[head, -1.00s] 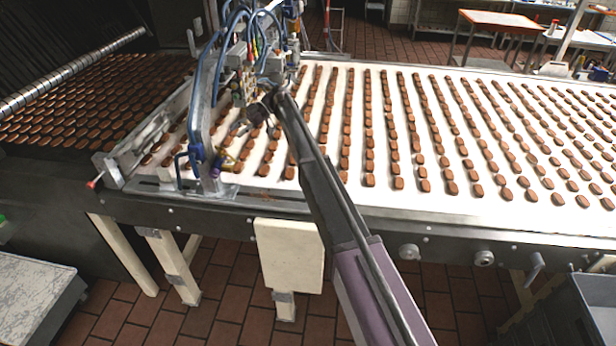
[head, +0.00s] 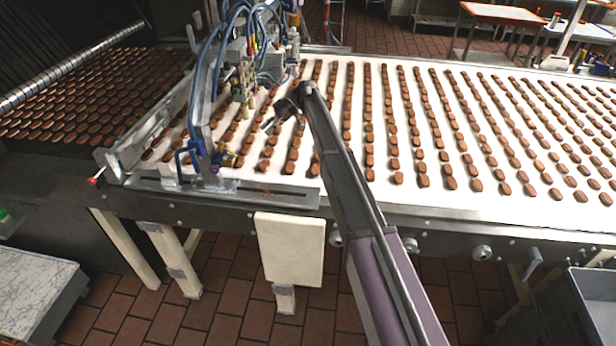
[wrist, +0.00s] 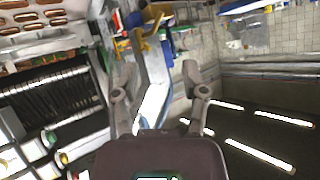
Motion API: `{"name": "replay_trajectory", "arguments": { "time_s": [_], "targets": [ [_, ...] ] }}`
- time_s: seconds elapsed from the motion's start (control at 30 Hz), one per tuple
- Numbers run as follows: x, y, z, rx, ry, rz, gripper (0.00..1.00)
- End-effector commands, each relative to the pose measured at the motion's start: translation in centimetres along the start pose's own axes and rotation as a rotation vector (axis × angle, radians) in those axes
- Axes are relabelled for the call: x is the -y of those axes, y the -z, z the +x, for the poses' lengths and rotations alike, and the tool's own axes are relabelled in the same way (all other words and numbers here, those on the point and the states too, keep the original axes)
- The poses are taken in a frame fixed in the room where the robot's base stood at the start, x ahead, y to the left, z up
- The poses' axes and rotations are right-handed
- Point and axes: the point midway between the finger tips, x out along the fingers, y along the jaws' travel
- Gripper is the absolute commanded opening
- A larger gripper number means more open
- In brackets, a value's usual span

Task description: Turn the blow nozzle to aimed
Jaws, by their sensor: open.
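A small brass-yellow fitting (head: 226,158), which looks like the blow nozzle, sits low on the blue-and-grey frame at the belt's near left edge. Its exact aim is too small to tell. A yellow part (wrist: 152,28), perhaps the same fitting, shows in the wrist view beyond my fingers. My gripper (head: 270,124) is over the belt, to the right of the fitting and apart from it. In the wrist view my gripper (wrist: 158,78) has its two fingers spread with nothing held between them.
The white belt (head: 335,130) carries many rows of brown sandwiches under my arm. The depositor frame (head: 203,90) with blue hoses stands to the left of my gripper. A red-tipped knob (head: 93,180) sticks out at the belt's left corner. A grey crate (head: 590,300) is at lower right.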

Motion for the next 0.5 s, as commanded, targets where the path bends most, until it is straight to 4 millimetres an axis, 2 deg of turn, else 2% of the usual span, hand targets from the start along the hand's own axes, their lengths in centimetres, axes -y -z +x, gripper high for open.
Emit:
{"name": "replay_trajectory", "arguments": {
  "time_s": [0.03, 0.5],
  "targets": [
    [0.8, -0.7, 0.2, 0.011, -0.007, 0.024, 0.56],
    [5.4, -5.3, 0.5, 0.109, -0.083, 0.254, 0.56]
  ]
}}
